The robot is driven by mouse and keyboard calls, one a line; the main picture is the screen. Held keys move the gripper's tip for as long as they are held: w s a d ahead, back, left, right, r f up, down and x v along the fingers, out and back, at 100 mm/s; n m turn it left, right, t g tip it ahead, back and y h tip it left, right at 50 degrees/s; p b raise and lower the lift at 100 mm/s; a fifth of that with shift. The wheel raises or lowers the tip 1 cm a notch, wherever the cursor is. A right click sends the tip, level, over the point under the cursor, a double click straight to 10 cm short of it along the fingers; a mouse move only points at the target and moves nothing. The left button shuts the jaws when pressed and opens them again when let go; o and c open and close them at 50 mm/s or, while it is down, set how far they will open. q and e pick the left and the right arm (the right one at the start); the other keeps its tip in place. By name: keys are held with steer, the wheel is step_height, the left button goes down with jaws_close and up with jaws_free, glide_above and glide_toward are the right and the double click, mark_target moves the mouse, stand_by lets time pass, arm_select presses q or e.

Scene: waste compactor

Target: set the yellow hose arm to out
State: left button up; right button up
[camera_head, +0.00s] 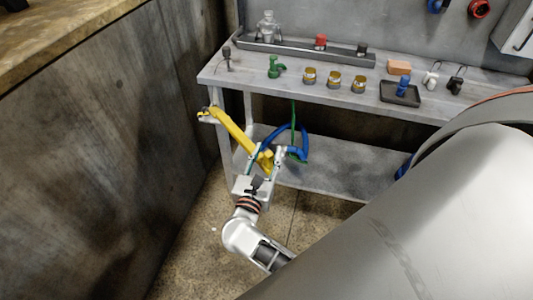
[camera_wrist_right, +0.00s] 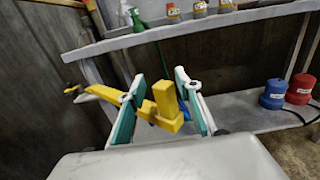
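The yellow hose arm (camera_head: 236,131) is a long bar reaching from the left end of the workbench, near its leg, out toward the front right. In the right wrist view the yellow hose arm (camera_wrist_right: 167,104) ends in an upright block. My right gripper (camera_head: 266,162) is at this free end. In the wrist view my right gripper (camera_wrist_right: 162,100) has its two teal-padded fingers apart, one on each side of the block, with gaps visible. Whether a finger touches the bar cannot be told. My left gripper is not in view.
The grey workbench (camera_head: 300,88) carries a green spray bottle (camera_head: 275,67), several small jars and a tray (camera_head: 400,94). A blue hose-like part (camera_head: 300,142) is just right of my gripper. A dark wall (camera_head: 90,150) stands left. Blue (camera_wrist_right: 274,94) and red (camera_wrist_right: 300,89) containers stand on the lower shelf.

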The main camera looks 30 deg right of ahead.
step_height(320, 180, up, 10)
stand_by(0.5)
